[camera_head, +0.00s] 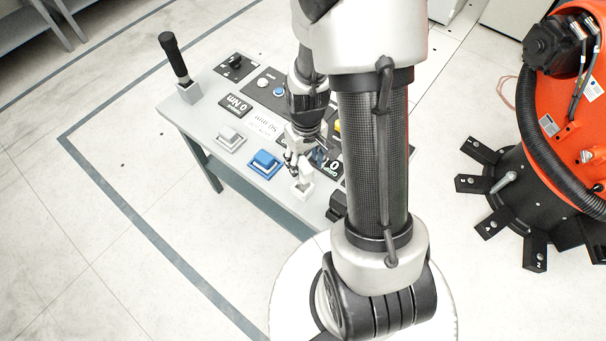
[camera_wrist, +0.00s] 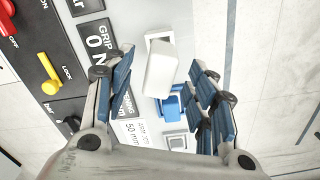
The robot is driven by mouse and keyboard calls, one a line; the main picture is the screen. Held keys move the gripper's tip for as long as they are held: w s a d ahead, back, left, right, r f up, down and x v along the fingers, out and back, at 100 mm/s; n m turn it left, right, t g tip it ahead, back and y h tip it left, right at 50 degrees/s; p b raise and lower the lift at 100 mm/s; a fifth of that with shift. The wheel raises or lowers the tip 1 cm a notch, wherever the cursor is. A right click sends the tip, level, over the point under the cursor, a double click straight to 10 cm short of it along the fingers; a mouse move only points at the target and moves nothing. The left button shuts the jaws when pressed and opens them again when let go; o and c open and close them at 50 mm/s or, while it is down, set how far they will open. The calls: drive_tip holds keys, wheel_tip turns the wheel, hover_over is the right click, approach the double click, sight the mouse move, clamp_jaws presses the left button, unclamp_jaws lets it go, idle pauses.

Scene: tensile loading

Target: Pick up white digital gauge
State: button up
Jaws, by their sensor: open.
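The white digital gauge (camera_wrist: 161,70) is a plain white block with rounded edges, standing in a white square holder (camera_wrist: 158,36). In the wrist view it lies between the two blue-padded fingers of my gripper (camera_wrist: 163,84), with clear gaps on both sides. My gripper is open and I see no contact. In the head view my gripper (camera_head: 297,160) is over the near edge of the table, at the white holder (camera_head: 303,190). There the fingers partly cover the gauge.
A blue block (camera_head: 264,162) on a blue base and a light grey one (camera_head: 230,138) stand close by on the table (camera_head: 203,121). A black-handled tool (camera_head: 174,57) stands at the far left corner. Control panels and labels lie flat. An orange robot (camera_head: 570,100) stands right.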

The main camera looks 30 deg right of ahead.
drive_tip(key=f+b, duration=0.1)
drive_tip(key=f, duration=0.3)
drive_tip(key=w+f+b, duration=0.1)
drive_tip(key=f, duration=0.2)
drive_tip(key=shift+a+b, duration=0.1)
drive_tip(key=shift+b, duration=0.2)
drive_tip(key=shift+r, duration=0.1)
drive_tip(key=shift+c, duration=0.3)
clamp_jaws()
